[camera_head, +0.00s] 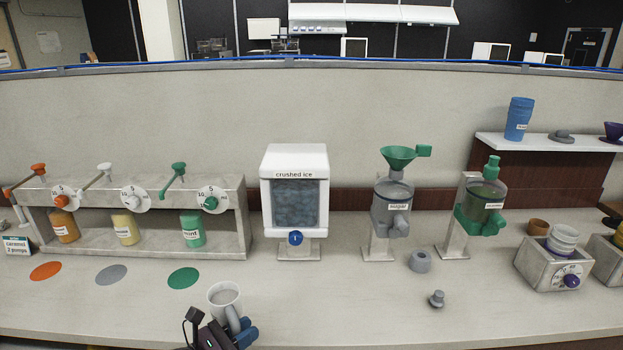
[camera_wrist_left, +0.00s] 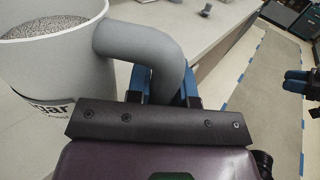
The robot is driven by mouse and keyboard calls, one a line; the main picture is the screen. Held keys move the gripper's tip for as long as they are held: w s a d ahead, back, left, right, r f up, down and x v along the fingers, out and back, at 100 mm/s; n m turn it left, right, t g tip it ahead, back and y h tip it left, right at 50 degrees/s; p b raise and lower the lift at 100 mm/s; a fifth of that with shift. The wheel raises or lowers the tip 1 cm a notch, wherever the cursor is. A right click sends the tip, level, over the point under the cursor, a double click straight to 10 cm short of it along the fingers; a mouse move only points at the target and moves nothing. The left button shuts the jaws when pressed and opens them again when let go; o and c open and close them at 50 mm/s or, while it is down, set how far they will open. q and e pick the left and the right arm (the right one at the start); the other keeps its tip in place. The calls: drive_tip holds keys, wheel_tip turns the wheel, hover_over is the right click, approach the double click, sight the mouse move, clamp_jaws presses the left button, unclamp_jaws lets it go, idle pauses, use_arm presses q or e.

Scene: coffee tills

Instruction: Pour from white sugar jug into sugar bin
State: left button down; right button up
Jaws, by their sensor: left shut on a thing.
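The white sugar jug (camera_head: 224,294) is held just above or at the counter's front edge, upright, in the head view. In the left wrist view the jug (camera_wrist_left: 62,75) shows a partly hidden label ending in "gar" and pale grains inside. My left gripper (camera_head: 241,329) is shut on its handle; its blue fingers (camera_wrist_left: 164,88) stand either side of the handle. The sugar bin (camera_head: 381,217) is a grey dispenser on a stand, right of the jug and farther back, with a green funnel (camera_head: 398,155) on top. Blue fingers, seemingly my right gripper (camera_wrist_left: 298,80), show at the wrist view's right edge.
The crushed ice dispenser (camera_head: 295,163) stands left of the bin. A grey ring-shaped piece (camera_head: 420,262) and a small grey knobbed piece (camera_head: 436,299) lie before the bin. A green-lidded dispenser (camera_head: 484,207) is to its right. The counter between jug and ice dispenser is clear.

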use_arm(q)
drive_tip(key=shift+n+t+y, duration=0.5)
drive_tip(key=shift+t+y, duration=0.2)
drive_tip(key=a+r, duration=0.2)
drive_tip(key=a, duration=0.1)
drive_tip(key=shift+s+a+r, duration=0.15)
drive_tip(key=shift+a+r, duration=0.1)
drive_tip(key=shift+r, duration=0.05)
drive_tip(key=shift+n+t+y, duration=0.8)
drive_tip(key=shift+n+y, duration=0.1)
drive_tip(key=shift+s+a+r, duration=0.1)
drive_tip(key=shift+a+r, duration=0.1)
drive_tip(key=shift+r, duration=0.45)
drive_tip(key=shift+s+a+r, duration=0.1)
drive_tip(key=shift+a+r, duration=0.05)
drive_tip(key=shift+r, duration=0.45)
drive_tip(key=shift+s+a+r, duration=0.1)
drive_tip(key=shift+a+r, duration=0.1)
drive_tip(key=shift+r, duration=0.45)
drive_tip(key=s+a+r+n+t+y, duration=0.3)
drive_tip(key=s+a+r+n+y, duration=0.15)
drive_tip(key=a+n+y, duration=0.45)
drive_tip(key=d+m+y, duration=0.1)
drive_tip(key=d+m, duration=0.1)
drive_tip(key=d, duration=0.4)
drive_tip(key=shift+d+f+b, duration=0.3)
drive_tip(key=shift+d+b, duration=0.1)
drive_tip(key=shift+s, duration=0.1)
drive_tip(key=shift+d, duration=0.1)
